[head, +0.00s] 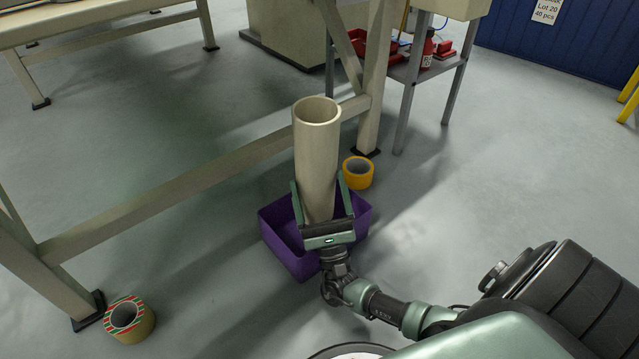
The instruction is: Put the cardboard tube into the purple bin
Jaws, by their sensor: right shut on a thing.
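The cardboard tube (316,160) is a pale beige hollow cylinder, held upright with its open top facing up. My right gripper (321,195) is shut on the tube near its lower part. The purple bin (290,261) stands on the floor below and around the gripper in the picture. The tube's lower end is hidden behind the gripper, so I cannot tell whether it is inside the bin or above it. My left gripper is not in view.
A yellow tape roll (358,172) lies just right of the tube. A striped tape roll (129,319) is at the lower left. A beige frame beam (190,190) crosses behind the bin. A small table (412,72) stands at the back. Floor to the right is clear.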

